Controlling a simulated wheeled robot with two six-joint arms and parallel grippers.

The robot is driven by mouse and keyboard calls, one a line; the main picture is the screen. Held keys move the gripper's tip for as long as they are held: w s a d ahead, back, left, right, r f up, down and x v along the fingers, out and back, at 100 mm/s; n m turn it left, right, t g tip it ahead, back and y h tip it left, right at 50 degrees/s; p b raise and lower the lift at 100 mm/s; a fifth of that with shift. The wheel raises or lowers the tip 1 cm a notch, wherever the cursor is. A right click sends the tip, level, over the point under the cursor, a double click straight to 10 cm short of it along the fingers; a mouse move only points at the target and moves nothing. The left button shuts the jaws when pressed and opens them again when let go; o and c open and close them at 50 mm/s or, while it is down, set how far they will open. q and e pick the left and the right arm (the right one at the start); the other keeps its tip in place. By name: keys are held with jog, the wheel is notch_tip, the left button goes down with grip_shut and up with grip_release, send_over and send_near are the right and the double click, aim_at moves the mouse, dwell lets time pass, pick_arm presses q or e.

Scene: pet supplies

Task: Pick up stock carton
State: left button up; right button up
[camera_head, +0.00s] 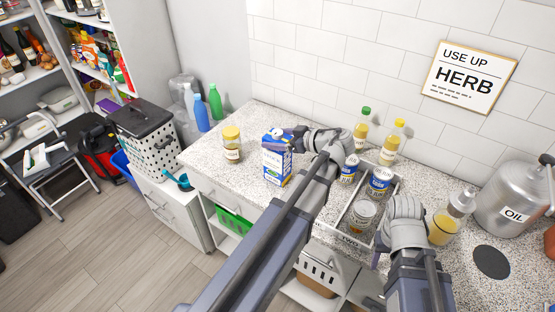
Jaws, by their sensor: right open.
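The stock carton (276,164), a blue and white box, stands upright on the speckled counter, with its front face visible. My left gripper (289,133) is at the carton's upper right side, over its top edge. The arm hides part of the fingers, and I cannot tell whether they are closed on the carton. My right gripper (379,247) is open at the right end of the tray of cans, pointing down, partly hidden by its own wrist.
A jar with a yellow lid (231,144) stands left of the carton. A white tray (343,241) holds several cans. A soap dispenser (444,227) and a metal oil tank (508,203) are at the right.

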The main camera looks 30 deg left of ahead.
pick_arm(q)
grip_shut()
dwell(0.5)
